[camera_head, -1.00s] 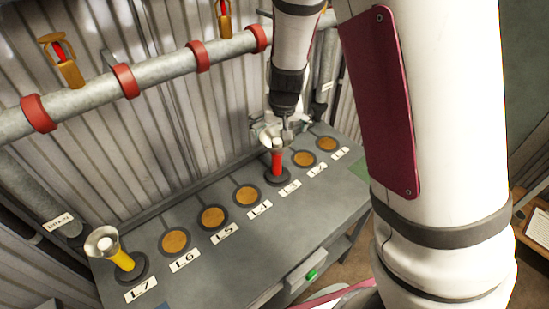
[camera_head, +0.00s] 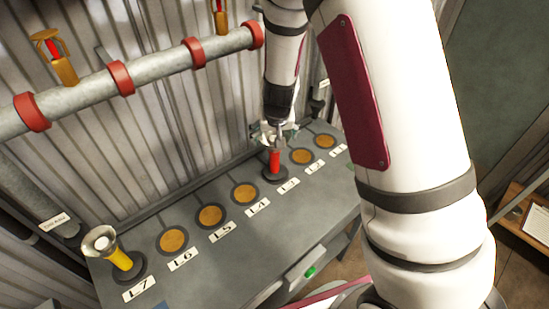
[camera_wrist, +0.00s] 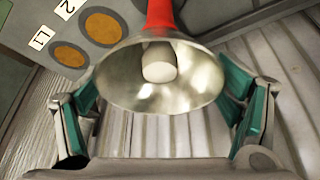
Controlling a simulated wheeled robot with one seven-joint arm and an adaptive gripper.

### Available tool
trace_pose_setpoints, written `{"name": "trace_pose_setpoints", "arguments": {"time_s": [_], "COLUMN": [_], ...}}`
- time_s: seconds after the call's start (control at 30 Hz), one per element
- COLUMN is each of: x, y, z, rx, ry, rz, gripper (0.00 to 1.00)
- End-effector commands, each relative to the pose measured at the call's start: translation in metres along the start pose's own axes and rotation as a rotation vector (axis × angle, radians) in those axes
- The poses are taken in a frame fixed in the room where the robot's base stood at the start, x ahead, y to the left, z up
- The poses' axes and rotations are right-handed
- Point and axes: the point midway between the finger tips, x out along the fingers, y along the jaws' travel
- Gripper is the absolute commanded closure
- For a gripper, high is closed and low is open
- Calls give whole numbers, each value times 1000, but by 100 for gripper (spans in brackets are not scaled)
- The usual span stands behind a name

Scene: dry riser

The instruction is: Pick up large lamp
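A red lamp (camera_head: 274,160) with a flared metal bell stands upright on a black base at the L3 spot of the grey bench. My gripper (camera_head: 273,130) is at its top and partly covers the bell. In the wrist view the bell (camera_wrist: 130,80) with a pale bulb opens toward the camera, the red body behind it. The teal-padded fingers of my gripper (camera_wrist: 163,95) are spread, one on each side of the bell. I cannot tell whether they touch it. A yellow lamp (camera_head: 119,258) with a similar bell stands at L7.
The grey bench (camera_head: 235,255) has empty orange round spots, such as L6 (camera_head: 173,241) and L1 (camera_head: 324,141). A grey pipe with red bands (camera_head: 120,78) and a corrugated wall run behind it. A clipboard (camera_head: 537,226) lies at far right.

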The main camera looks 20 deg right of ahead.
Motion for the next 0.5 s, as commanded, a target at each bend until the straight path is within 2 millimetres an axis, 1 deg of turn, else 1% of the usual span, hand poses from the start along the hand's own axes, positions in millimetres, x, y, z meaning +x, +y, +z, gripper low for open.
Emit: {"name": "trace_pose_setpoints", "arguments": {"time_s": [0.03,0.07,0.1,0.2,0.5], "x": [0,0,0,0,-2], "y": [0,0,0,0,0], "z": [1,1,1,0,-1], "rx": [0,0,0,1,1], "ry": [-1,-1,-2,1,1], "rz": [0,1,1,0,1], "gripper": [41,48,57,77,77]}}
